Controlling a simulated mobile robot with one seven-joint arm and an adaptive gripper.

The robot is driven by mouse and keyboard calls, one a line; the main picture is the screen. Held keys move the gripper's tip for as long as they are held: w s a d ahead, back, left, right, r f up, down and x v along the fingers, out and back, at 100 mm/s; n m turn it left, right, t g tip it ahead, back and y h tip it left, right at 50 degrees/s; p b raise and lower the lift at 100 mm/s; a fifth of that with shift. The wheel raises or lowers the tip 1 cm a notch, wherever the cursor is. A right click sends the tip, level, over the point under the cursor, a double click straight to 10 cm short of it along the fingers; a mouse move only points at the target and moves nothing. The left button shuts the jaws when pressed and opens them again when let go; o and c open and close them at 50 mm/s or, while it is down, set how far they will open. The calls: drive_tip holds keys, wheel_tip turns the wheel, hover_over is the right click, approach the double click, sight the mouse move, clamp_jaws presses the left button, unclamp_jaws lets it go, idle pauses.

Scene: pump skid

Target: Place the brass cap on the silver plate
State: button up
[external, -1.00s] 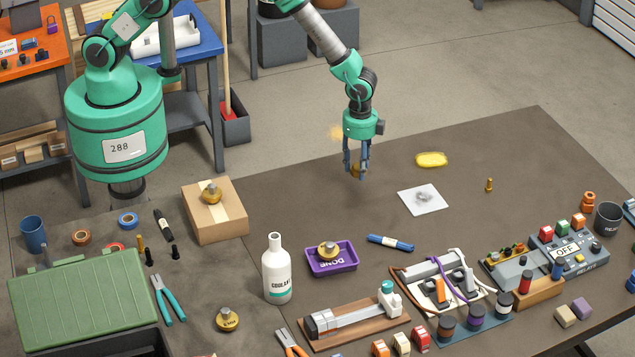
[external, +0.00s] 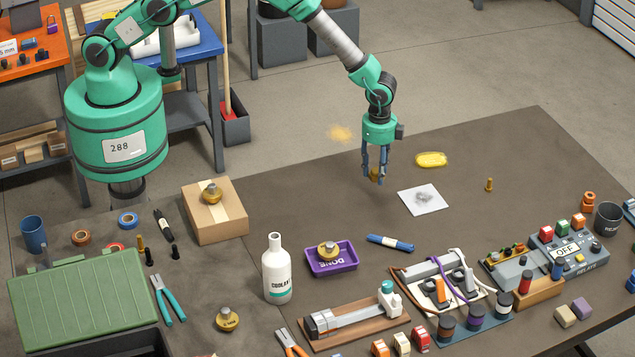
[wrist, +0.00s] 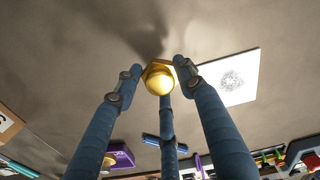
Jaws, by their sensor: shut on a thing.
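My gripper (external: 376,178) is shut on a brass cap (external: 376,173) and holds it above the dark table, a little left of the silver plate. The cap also shows between the fingers in the wrist view (wrist: 159,78). The silver plate (external: 412,203) is a flat, pale square with a grey smudge-like patch in its middle. It lies at the right in the wrist view (wrist: 238,88). Other brass caps sit on the cardboard box (external: 211,192), in the purple tray (external: 328,250) and on the table at the front left (external: 228,319).
A yellow object (external: 431,159) lies behind the plate, and a small brass piece (external: 489,184) stands to its right. A blue marker-like roll (external: 390,243) and the white coolant bottle (external: 276,268) are nearer the front. The table around the plate is clear.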

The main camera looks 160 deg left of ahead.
hover_over(410, 196)
drive_tip(key=shift+f, duration=0.5)
idle(0.4)
drive_tip(key=shift+f, duration=1.75)
drive_tip(key=shift+f, duration=0.15)
drive_tip(key=o, duration=1.2)
drive_tip(key=shift+d, duration=0.1)
drive_tip(key=shift+r, duration=6.15)
